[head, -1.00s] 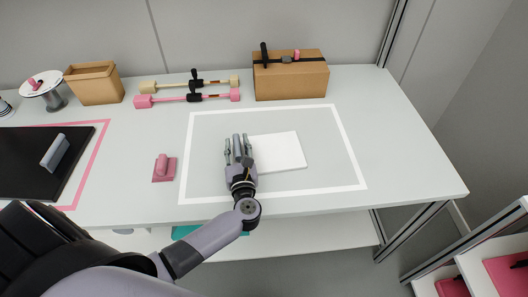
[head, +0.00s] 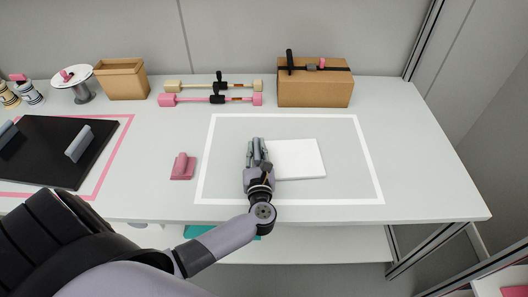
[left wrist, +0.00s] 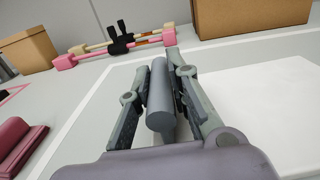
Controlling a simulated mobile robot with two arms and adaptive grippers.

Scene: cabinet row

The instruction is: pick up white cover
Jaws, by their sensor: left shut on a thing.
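The white cover (head: 298,159) lies flat on the grey table inside a white outlined rectangle. It also shows at the right of the left wrist view (left wrist: 262,95). My left gripper (head: 257,150) is at the cover's left edge. In the left wrist view its fingers (left wrist: 160,98) are shut on a grey rounded handle (left wrist: 160,97), which stands between them. The handle's join to the cover is hidden by the fingers. I see no gap that shows the cover lifted. My right gripper is not in view.
A pink block (head: 183,167) sits left of the outline. A black board (head: 58,150) with grey handles lies at the far left. Pink and cream bars (head: 212,99), an open brown box (head: 121,79) and a strapped carton (head: 314,90) stand at the back. The table's right end is clear.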

